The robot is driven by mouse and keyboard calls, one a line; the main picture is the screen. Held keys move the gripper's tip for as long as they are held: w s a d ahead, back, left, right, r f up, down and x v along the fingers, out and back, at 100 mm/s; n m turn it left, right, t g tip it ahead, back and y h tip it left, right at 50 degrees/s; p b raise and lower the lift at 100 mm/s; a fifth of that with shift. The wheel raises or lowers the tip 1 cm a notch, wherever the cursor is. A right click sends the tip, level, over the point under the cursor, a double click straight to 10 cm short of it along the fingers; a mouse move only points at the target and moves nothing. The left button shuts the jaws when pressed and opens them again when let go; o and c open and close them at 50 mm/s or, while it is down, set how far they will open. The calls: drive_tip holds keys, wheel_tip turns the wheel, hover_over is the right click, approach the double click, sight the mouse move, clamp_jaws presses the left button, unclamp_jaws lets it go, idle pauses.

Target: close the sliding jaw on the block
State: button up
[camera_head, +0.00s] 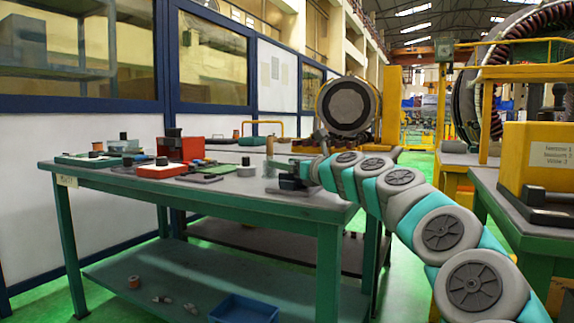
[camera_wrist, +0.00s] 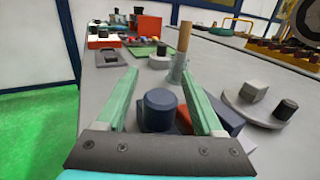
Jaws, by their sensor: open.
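My gripper (camera_wrist: 157,76) is open in the wrist view, its two green fingers apart. A dark blue round knob (camera_wrist: 160,108) stands between the fingers, nearer their base, with a visible gap on both sides. A dark blue body (camera_wrist: 222,116) shows beyond the right finger; the finger hides part of it. I cannot tell which part is the sliding jaw, or whether a block sits in it. In the head view my gripper (camera_head: 284,165) is over the right end of the green-legged table (camera_head: 215,194), above a small dark fixture (camera_head: 291,183).
A round grey plate (camera_wrist: 250,106) bearing a grey block and a black knob lies right of the fingers. A brown rod (camera_wrist: 184,37) stands upright ahead. Red boxes and several small parts fill the far table end. A blue bin (camera_head: 243,309) sits on the lower shelf.

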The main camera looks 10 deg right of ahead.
clamp_jaws()
idle(0.5)
idle(0.8)
